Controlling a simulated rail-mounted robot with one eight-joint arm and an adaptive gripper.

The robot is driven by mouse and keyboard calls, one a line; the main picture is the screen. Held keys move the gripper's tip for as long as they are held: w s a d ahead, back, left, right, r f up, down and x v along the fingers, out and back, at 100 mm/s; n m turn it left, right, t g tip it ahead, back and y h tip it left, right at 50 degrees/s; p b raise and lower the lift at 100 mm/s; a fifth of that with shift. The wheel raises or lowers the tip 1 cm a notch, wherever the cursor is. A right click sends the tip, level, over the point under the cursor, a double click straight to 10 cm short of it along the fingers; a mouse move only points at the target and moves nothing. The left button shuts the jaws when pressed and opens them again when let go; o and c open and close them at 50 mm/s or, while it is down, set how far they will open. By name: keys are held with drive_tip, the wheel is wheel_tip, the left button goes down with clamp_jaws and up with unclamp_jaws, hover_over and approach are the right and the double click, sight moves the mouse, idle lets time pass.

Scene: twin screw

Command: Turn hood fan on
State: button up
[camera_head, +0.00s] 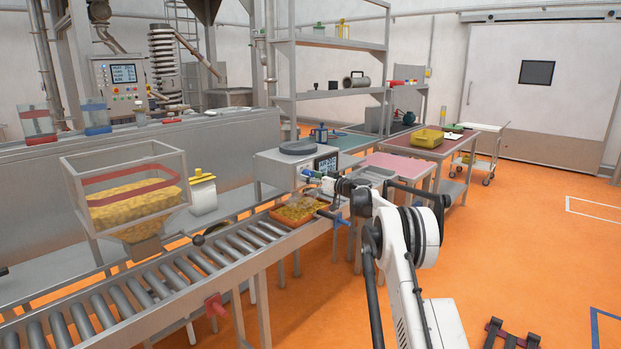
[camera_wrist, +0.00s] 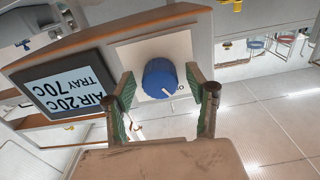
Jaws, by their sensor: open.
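A round blue knob (camera_wrist: 160,79) with a white pointer line sits on a pale square plate in the wrist view. My gripper (camera_wrist: 162,88) is open, with one green-padded finger on each side of the knob. The left finger looks close to the knob's side; whether either finger touches it, I cannot tell. In the head view, my gripper (camera_head: 318,181) is at the front of the grey unit that carries this screen (camera_head: 327,163). The knob is not clear there.
The roller conveyor (camera_head: 190,262) runs along the front left, with an orange tray (camera_head: 297,211) of yellowish pieces near my gripper. A clear hopper (camera_head: 128,190) stands over the conveyor. Tables and a cart (camera_head: 478,150) are behind right. The orange floor at right is mostly open.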

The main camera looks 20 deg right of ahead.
drive_tip(key=shift+c, duration=0.6)
drive_tip(key=c, duration=1)
drive_tip(key=shift+m+b, duration=0.3)
drive_tip(key=shift+m, duration=0.1)
drive_tip(key=shift+f+m+b, duration=0.15)
drive_tip(key=shift+m+b, duration=0.5)
drive_tip(key=shift+m, duration=0.35)
drive_tip(key=m+b, duration=0.1)
drive_tip(key=m, duration=0.1)
drive_tip(key=shift+m, duration=0.3)
drive_tip(key=m+b, duration=0.2)
drive_tip(key=m, duration=0.4)
drive_tip(key=shift+m, duration=0.4)
